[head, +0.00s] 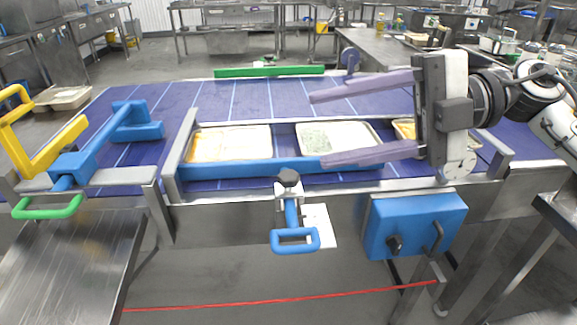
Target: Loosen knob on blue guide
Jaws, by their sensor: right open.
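The blue guide (235,170) is a long bar along the near side of the conveyor, in front of the trays. A dark knob (288,177) sits on a metal clamp at its near side, above a blue loop handle (295,240). My right gripper (318,129) comes in from the right with two long greyish-purple fingers spread wide apart. It is empty. Its fingers point left over the trays, and the nearer fingertip is up and to the right of the knob in the picture, apart from it. My left gripper is not in view.
Trays of food (232,143) (335,136) stand on the purple belt (260,98). A green guide (268,71) lies along the far side. Another blue bar (100,145) and a yellow piece (45,150) stand at left. A blue control box (415,222) hangs at right front.

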